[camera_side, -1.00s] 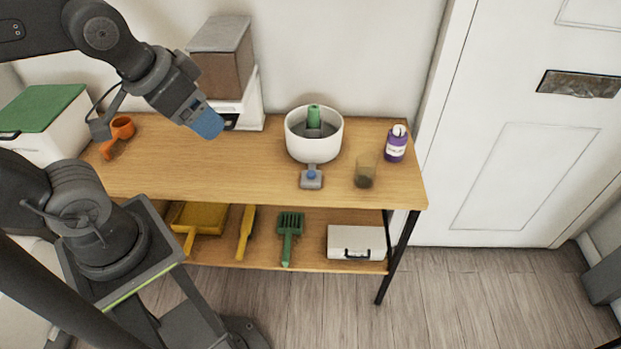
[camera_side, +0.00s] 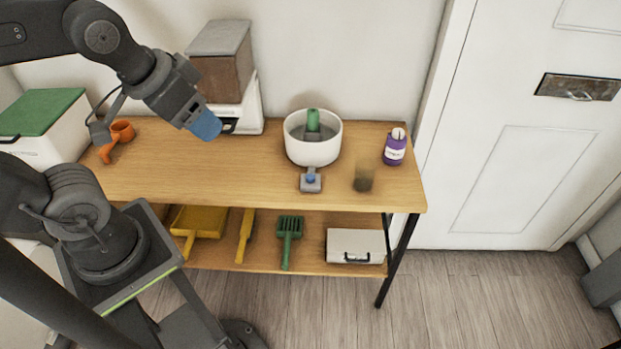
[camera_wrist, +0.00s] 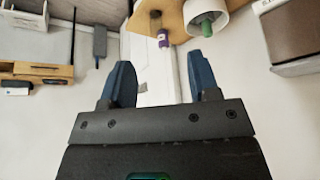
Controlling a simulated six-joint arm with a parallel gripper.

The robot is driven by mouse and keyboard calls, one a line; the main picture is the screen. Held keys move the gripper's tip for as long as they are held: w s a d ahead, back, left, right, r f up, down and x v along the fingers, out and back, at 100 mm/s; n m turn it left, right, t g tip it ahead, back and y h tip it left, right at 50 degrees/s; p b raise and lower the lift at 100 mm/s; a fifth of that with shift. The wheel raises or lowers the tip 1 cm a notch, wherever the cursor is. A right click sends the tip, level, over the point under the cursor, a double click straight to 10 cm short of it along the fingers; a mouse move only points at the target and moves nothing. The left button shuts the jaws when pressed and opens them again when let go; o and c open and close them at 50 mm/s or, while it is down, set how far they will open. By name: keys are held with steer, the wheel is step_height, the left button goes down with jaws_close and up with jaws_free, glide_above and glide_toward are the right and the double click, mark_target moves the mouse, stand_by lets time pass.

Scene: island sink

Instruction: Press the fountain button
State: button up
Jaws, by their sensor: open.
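The fountain is a white round bowl (camera_side: 313,150) with a green spout (camera_side: 313,121) in it, near the back edge of the wooden table. Its blue button (camera_side: 311,178) sits on a small grey block in front of the bowl. My gripper (camera_side: 208,127) is above the table to the left of the fountain, well apart from it. In the wrist view my gripper (camera_wrist: 163,85) has two blue fingers spread with nothing between them. The bowl (camera_wrist: 204,10) shows at the top of that view; the button is not visible there.
A purple bottle (camera_side: 395,147) and a dark glass (camera_side: 363,178) stand right of the fountain. A dispenser (camera_side: 222,75) stands behind my gripper, and an orange scoop (camera_side: 117,139) lies at the left. The tabletop (camera_side: 250,172) between gripper and button is clear. Tools lie on the lower shelf.

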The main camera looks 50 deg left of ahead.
steer(key=shift+w, duration=0.35)
steer(key=shift+c, duration=0.8)
steer(key=w+m, duration=0.1)
steer(key=w, duration=0.2)
steer(key=w+m+g, duration=0.1)
steer(key=w, duration=0.2)
steer(key=w+a+m+g, duration=0.1)
steer(key=w, duration=0.2)
steer(key=shift+w+f, duration=0.1)
steer(key=shift+f, duration=0.3)
steer(key=c, duration=0.7)
steer(key=w+f, duration=0.1)
steer(key=w, duration=0.1)
steer(key=w+f+m, duration=0.1)
steer(key=w, duration=0.1)
steer(key=w+a+f+m+g, duration=0.1)
steer(key=w, duration=0.1)
steer(key=shift+w+f, duration=0.1)
steer(key=shift+f, duration=0.05)
jaws_close()
steer(key=w+a+f+m+g, duration=0.2)
steer(key=w+f+m, duration=0.2)
steer(key=w+f, duration=0.6)
step_height(320, 180, down, 4)
steer(key=shift+w+a+f+g, duration=0.1)
steer(key=shift+w+a+g, duration=0.15)
steer(key=shift+g, duration=0.05)
